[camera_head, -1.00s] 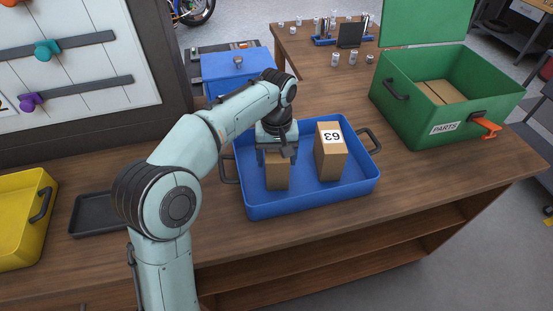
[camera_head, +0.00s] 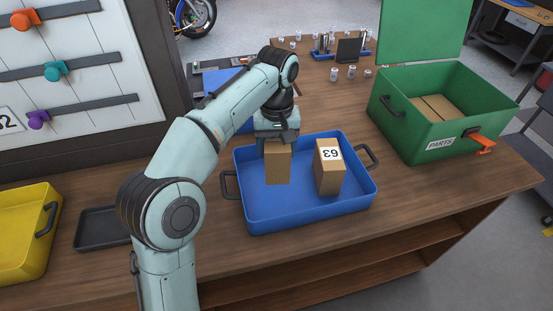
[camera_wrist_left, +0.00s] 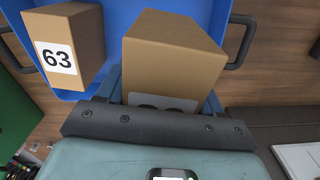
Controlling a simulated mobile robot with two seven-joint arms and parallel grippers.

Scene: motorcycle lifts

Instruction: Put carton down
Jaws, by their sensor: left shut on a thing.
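A plain brown carton (camera_head: 278,166) is held by my left gripper (camera_head: 278,142) over the left half of the blue tray (camera_head: 300,212). In the left wrist view my left gripper (camera_wrist_left: 163,98) is shut on the carton (camera_wrist_left: 175,58), with a blue-grey finger on either side. Part of a white label shows on it close to the gripper. The carton looks upright. Whether its bottom touches the tray floor is hard to tell. A second brown carton (camera_head: 328,172), marked 63, stands in the tray to the right, apart from the held one. My right gripper is not in view.
A green parts box (camera_head: 440,125) with its lid up stands right of the tray and has cartons inside. A black shallow tray (camera_head: 103,228) and a yellow bin (camera_head: 22,240) are at left. Small cans (camera_head: 351,72) stand behind. Tray floor is free in front.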

